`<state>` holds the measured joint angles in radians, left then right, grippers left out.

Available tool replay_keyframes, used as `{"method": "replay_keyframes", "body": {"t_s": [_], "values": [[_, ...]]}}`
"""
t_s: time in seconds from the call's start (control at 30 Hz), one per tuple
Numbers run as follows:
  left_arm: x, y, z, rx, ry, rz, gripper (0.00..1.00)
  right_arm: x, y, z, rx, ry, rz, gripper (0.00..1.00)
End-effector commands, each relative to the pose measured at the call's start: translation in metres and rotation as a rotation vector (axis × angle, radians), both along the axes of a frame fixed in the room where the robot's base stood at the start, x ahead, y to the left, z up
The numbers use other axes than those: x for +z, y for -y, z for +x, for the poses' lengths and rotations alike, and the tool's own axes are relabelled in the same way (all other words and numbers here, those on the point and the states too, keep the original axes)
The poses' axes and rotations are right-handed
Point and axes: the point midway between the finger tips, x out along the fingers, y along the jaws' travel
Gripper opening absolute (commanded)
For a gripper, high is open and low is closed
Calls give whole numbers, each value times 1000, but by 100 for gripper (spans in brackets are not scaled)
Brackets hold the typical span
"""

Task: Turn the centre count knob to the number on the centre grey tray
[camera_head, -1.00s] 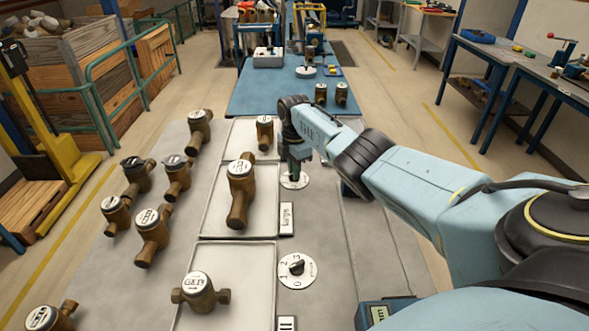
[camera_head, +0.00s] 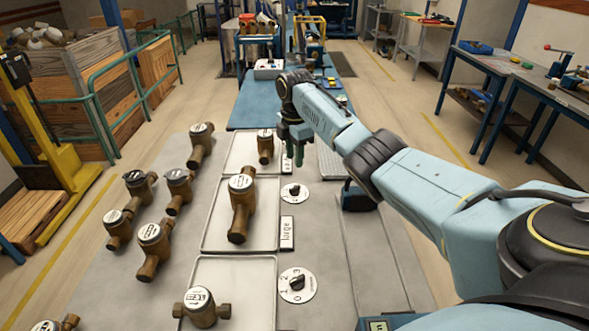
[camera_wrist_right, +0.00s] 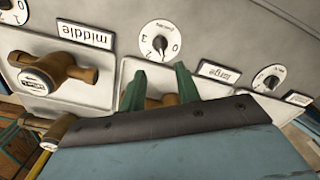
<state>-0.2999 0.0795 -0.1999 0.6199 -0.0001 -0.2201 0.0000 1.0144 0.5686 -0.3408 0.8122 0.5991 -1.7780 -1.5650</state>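The centre count knob (camera_head: 294,192) is a small dark knob on a white numbered dial, right of the centre grey tray (camera_head: 213,240). It also shows in the right wrist view (camera_wrist_right: 160,42); I cannot surely read its number. One brass meter (camera_head: 241,205) stands on that tray, with a "large" label (camera_head: 287,232) on its right edge. My right gripper (camera_head: 292,150) is raised beyond the knob in the head view, apart from it. In the right wrist view its two green fingers (camera_wrist_right: 160,85) are spread, with a brass meter visible behind them. My left gripper is out of view.
A nearer dial (camera_head: 297,285) sits beside the near tray (camera_head: 250,270) with one meter. The far tray (camera_head: 242,150) also holds one meter (camera_head: 265,146). Several meters stand loose on the bench's left. A dark device (camera_head: 358,196) stands right of the centre dial.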

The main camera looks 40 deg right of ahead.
Motion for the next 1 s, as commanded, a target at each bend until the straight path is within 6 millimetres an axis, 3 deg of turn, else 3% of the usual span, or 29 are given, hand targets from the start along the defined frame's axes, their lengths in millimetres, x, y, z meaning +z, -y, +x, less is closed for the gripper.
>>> {"method": "replay_keyframes", "body": {"t_s": [0.1,0.27,1.0], "values": [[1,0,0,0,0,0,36,18,0,1,1,2,1,33],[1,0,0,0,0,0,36,29,0,0,1,0,1,33],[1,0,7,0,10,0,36,30,0,0,0,-1,1,33]]}}
